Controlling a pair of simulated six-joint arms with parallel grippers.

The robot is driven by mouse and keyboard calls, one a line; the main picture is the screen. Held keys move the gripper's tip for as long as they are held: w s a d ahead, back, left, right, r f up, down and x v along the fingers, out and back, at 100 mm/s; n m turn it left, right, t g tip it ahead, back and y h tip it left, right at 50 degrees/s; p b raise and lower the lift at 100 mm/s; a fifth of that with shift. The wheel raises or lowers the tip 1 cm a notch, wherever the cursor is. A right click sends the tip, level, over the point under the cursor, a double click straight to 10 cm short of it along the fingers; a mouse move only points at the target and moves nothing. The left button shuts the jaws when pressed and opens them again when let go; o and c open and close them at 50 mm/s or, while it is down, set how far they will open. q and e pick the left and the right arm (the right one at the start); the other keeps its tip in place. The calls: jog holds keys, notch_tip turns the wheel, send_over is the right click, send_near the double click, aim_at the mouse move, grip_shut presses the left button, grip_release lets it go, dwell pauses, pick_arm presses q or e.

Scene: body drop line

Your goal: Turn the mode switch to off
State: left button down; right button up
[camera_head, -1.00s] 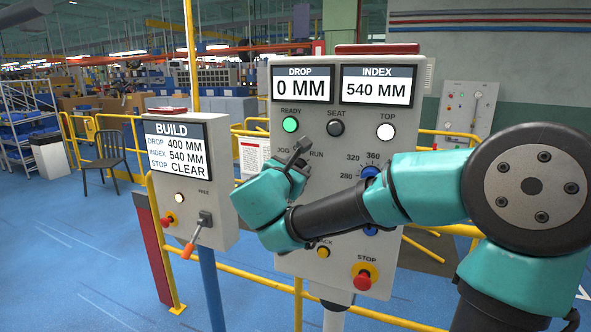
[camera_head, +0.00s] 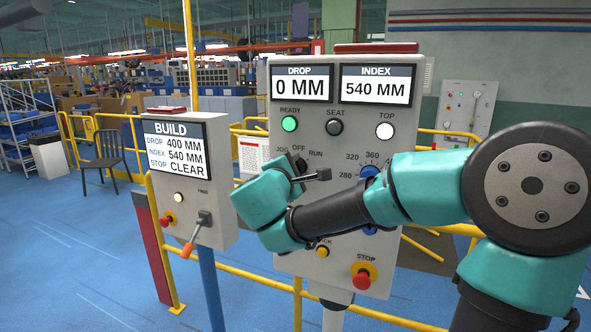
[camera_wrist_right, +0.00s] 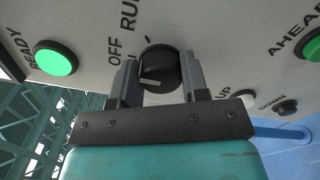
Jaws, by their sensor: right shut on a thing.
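The mode switch is a black round knob (camera_head: 299,162) on the grey control panel (camera_head: 345,135), below the OFF label and between JOG and RUN. In the right wrist view the knob (camera_wrist_right: 160,68) sits between the two fingers of my right gripper (camera_wrist_right: 161,78), which is shut on it. Its white pointer line runs toward the left finger, on the side of the OFF label; its exact setting is hard to tell. In the head view my right gripper (camera_head: 308,175) partly covers the knob's lower side. My left gripper is not in view.
A green READY lamp (camera_head: 289,124), a black SEAT button (camera_head: 334,128) and a white TOP button (camera_head: 385,131) are above. A blue dial (camera_head: 369,172) is close on the right. A red STOP button (camera_head: 362,278) is below. The BUILD box (camera_head: 218,190) stands left.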

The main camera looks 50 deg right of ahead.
dwell(0.5)
jog(key=o, duration=0.9)
jog(key=v, duration=1.7)
jog(key=shift+s+a, duration=0.1)
jog(key=shift+a, duration=0.05)
